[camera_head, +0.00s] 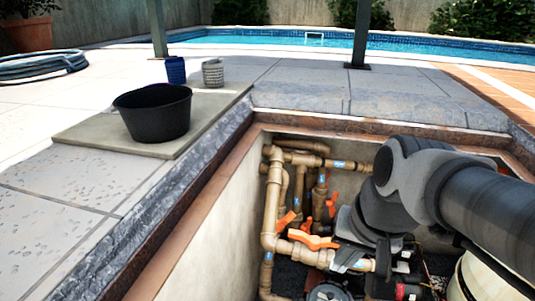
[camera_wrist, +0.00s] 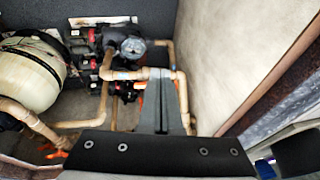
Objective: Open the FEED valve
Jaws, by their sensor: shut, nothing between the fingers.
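Several orange valve handles sit on tan pipes in the pit. In the head view, one handle (camera_head: 313,240) lies nearly level along the front pipe, just left of my gripper (camera_head: 346,256). A second handle (camera_head: 285,221) is tilted behind it, and a third handle (camera_head: 332,204) stands farther right. I cannot read which one is marked FEED. In the wrist view my gripper (camera_wrist: 161,82) is shut and empty, its grey fingers pointing down into the pit over the pipes. An orange handle (camera_wrist: 140,90) shows partly behind the fingers. I cannot tell whether the fingers touch any handle.
The pit's concrete wall (camera_wrist: 212,65) stands close beside the pipes. A black bucket (camera_head: 153,113) stands on a slab outside the pit, with a blue cup (camera_head: 175,70) and a grey cup (camera_head: 213,73) behind.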

